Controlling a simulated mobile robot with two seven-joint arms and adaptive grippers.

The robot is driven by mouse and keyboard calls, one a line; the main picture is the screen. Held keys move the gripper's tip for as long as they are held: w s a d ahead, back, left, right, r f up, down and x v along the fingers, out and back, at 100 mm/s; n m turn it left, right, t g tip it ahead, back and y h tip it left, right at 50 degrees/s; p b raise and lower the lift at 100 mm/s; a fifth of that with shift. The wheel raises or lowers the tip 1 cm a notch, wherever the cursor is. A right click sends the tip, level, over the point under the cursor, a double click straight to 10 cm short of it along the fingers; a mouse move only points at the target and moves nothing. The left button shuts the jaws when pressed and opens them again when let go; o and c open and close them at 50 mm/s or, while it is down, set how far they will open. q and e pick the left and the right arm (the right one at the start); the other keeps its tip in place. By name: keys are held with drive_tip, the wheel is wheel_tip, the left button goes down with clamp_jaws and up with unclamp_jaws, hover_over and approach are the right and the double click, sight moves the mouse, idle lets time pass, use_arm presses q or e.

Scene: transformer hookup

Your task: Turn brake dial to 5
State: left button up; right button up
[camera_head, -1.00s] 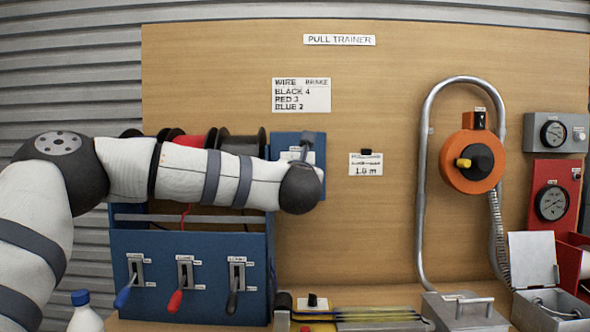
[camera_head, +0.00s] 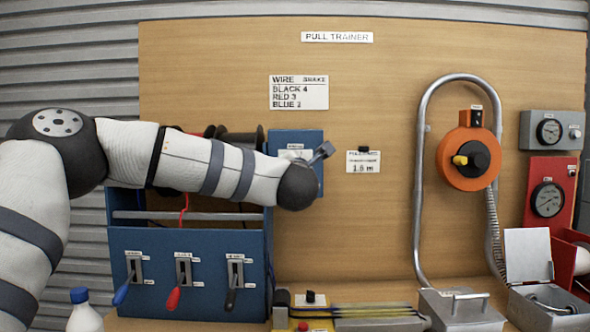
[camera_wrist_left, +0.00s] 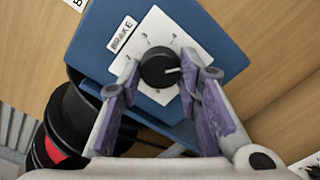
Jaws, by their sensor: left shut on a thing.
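The brake dial is a round black knob (camera_wrist_left: 157,66) with a white pointer mark, on a white numbered plate (camera_wrist_left: 160,32) labelled BRAKE. In the left wrist view the mark points to the right; the numbers are too blurred to read. The plate is on a blue panel (camera_wrist_left: 213,28), which also shows in the head view (camera_head: 285,137) behind my arm. My left gripper (camera_wrist_left: 161,68) is shut on the knob, one purple-padded finger on each side. In the head view my wrist hides the knob and most of the gripper. My right gripper is not in view.
Wire spools (camera_wrist_left: 65,125) sit beside the panel. Below are several levers on a blue box (camera_head: 190,250). An orange reel (camera_head: 450,160) hangs to the right.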

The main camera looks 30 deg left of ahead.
use_arm(q)
drive_tip(key=shift+f, duration=0.1)
idle(0.3)
drive_tip(key=o, duration=1.1)
drive_tip(key=shift+o, duration=0.2)
drive_tip(key=v, duration=1.2)
drive_tip(key=shift+a, duration=0.1)
